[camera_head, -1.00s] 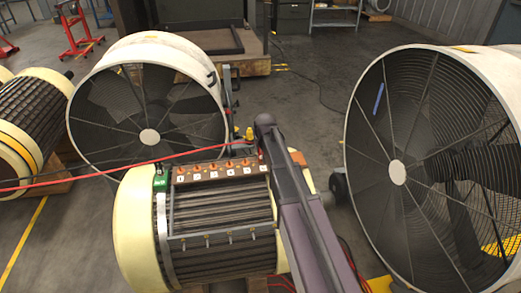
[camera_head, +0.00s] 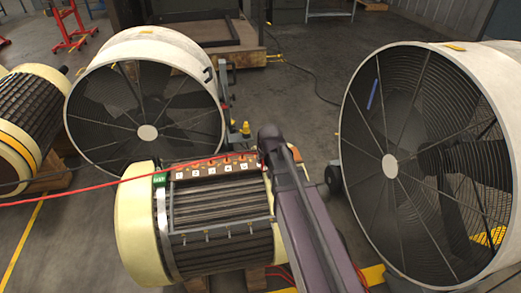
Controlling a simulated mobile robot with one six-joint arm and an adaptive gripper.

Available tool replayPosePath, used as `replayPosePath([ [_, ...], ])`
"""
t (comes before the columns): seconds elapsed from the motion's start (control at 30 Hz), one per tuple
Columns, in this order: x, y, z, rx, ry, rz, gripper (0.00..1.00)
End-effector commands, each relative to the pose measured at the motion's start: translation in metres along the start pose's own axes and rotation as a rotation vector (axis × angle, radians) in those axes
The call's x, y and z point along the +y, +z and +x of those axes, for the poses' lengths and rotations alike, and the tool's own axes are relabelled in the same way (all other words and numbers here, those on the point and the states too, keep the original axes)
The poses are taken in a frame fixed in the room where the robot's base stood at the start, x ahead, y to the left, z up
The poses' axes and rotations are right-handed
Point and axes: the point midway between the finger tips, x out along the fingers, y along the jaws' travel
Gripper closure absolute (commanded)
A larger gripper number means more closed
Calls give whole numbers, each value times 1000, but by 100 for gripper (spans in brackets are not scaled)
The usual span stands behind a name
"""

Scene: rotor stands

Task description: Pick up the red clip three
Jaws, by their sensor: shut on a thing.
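A brown terminal board (camera_head: 222,162) with several small orange-red posts and white number tags lies along the top of the cream-ended motor (camera_head: 134,210) in the middle. I cannot tell the red clip three apart from the other small red parts. A red cable (camera_head: 110,186) runs from the left edge across the board to beside my arm. My arm comes in from the lower right, and its far joint stands at the right end of the board. My gripper is hidden behind my arm, and so is anything in it.
A large white-rimmed fan (camera_head: 147,133) stands behind left and a larger one (camera_head: 389,168) at the right. A second motor (camera_head: 28,120) lies at the far left. Clear grey floor (camera_head: 290,120) lies between the fans.

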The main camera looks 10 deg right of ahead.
Motion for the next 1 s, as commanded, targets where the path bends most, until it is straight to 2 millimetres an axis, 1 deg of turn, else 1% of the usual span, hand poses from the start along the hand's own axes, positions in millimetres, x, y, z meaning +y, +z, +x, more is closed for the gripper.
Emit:
replayPosePath([
  [0.03,0,9,-6,0,0,0,100],
  [0.1,0,15,-9,0,0,0,100],
  [0.3,0,25,-14,0,0,0,100],
  [1.0,0,26,-14,0,0,0,100],
])
